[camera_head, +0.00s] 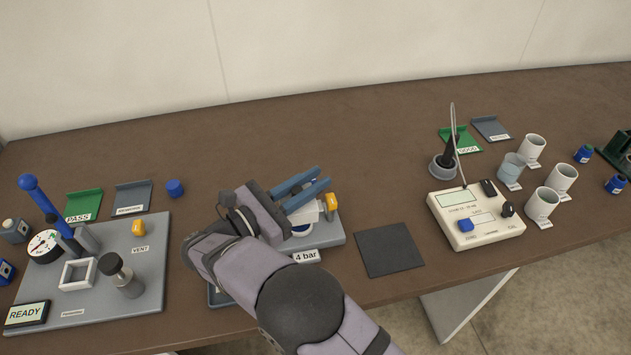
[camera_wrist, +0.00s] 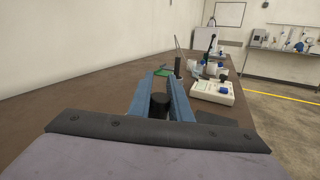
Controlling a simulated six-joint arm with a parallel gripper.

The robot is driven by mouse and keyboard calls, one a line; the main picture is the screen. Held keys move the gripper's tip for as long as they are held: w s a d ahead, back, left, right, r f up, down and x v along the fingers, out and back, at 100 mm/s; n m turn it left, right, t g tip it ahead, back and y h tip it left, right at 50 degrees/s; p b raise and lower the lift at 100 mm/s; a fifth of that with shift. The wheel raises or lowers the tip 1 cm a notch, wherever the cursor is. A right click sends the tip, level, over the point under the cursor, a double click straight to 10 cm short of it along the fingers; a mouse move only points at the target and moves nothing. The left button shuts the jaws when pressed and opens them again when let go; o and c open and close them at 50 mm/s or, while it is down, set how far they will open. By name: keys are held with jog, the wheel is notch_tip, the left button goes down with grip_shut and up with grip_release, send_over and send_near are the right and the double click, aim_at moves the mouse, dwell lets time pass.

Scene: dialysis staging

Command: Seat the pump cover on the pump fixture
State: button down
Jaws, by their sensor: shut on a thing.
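My gripper (camera_head: 318,180) has blue fingers and is over the grey base with the "4 bar" label, which looks like the pump fixture (camera_head: 333,239). In the wrist view the fingers (camera_wrist: 162,88) are shut on a black round piece (camera_wrist: 160,106), likely the knob of the pump cover. The rest of the cover is hidden. In the head view a white part (camera_head: 304,214) and a yellow part (camera_head: 331,203) show below and beside the fingers. My wrist hides much of the fixture, and I cannot tell whether the cover touches it.
At the left stands a grey test board (camera_head: 150,270) with a gauge (camera_head: 43,247) and a blue lever (camera_head: 45,205). A dark square mat (camera_head: 389,250) lies right of the fixture. Further right are a white meter box (camera_head: 476,228) and several cups (camera_head: 541,204).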

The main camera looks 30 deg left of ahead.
aim_at(292, 195)
jog(key=shift+n, duration=0.6)
jog(key=f, duration=0.5)
jog(key=shift+s+d+f, duration=0.15)
jog(key=shift+s+d, duration=0.05)
jog(key=shift+d, duration=0.15)
jog(key=c, duration=1.5)
grip_release()
jog(key=shift+c, duration=0.2)
jog(key=shift+s, duration=0.1)
jog(key=shift+s+a+r, duration=0.3)
jog(key=shift+s+r, duration=0.1)
jog(key=shift+s, duration=0.1)
jog(key=s+a, duration=0.1)
jog(key=s+a+r+p, duration=0.1)
jog(key=s, duration=0.1)
jog(key=shift+s+a+r, duration=0.15)
jog(key=shift+a+r, duration=0.05)
jog(key=shift+s+r+m+p, duration=0.45)
jog(key=shift+s+r+m, duration=0.05)
jog(key=shift+s+r, duration=0.55)
jog(key=shift+s+a+r, duration=0.15)
jog(key=shift+s+r, duration=0.15)
jog(key=shift+s, duration=0.05)
